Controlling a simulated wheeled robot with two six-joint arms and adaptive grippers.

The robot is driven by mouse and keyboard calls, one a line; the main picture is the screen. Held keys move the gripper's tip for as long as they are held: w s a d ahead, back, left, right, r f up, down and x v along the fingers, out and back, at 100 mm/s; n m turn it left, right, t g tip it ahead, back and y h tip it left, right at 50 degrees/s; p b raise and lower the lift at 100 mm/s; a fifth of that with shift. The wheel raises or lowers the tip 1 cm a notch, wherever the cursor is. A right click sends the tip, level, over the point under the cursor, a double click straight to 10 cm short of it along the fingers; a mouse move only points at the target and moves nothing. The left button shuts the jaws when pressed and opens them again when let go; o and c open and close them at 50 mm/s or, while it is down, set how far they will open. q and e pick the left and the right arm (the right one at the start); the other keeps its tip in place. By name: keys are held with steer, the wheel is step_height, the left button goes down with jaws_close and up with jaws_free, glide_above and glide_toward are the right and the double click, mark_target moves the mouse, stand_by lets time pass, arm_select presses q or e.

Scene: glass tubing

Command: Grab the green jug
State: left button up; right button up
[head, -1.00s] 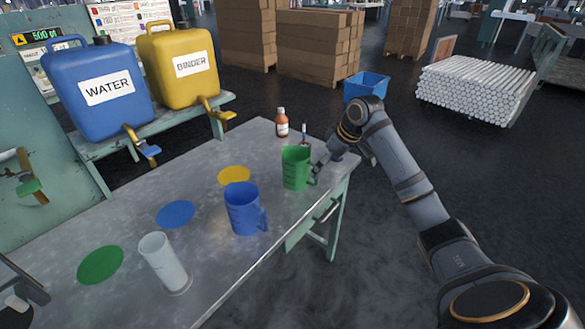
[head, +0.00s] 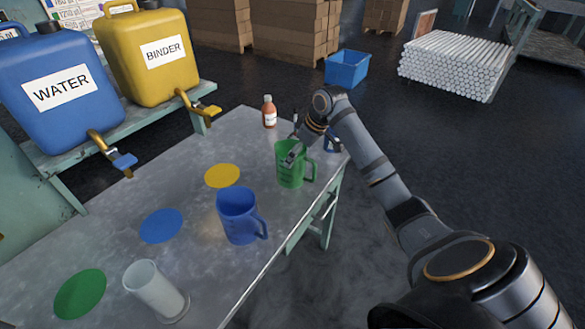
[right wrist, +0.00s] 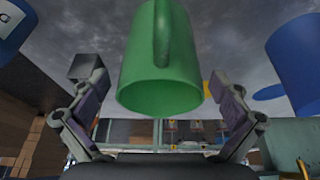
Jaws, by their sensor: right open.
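The green jug (head: 290,177) stands upright near the table's far right corner, with its handle to the right. My right gripper (head: 292,154) is open at the jug's upper part and covers some of its rim in the head view. In the right wrist view, the green jug (right wrist: 160,85) appears upside down between the two spread fingers, its handle toward the camera. A gap shows on each side, so the fingers are not closed on it. My left gripper is not in view.
A blue jug (head: 239,220) stands nearer on the table (head: 205,255), with a clear cylinder (head: 155,290) nearer still. A brown bottle (head: 269,112) is behind the green jug. A dark blue item (head: 333,141) sits right of it, partly hidden by my arm.

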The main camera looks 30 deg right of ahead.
mark_target(294, 177)
steer(key=x, duration=0.4)
steer(key=shift+w+a, duration=0.1)
steer(key=shift+a, duration=0.05)
steer(key=shift+w+f, duration=0.15)
steer(key=shift+f, duration=0.3)
steer(key=shift+c, duration=0.4)
steer(key=c, duration=0.9)
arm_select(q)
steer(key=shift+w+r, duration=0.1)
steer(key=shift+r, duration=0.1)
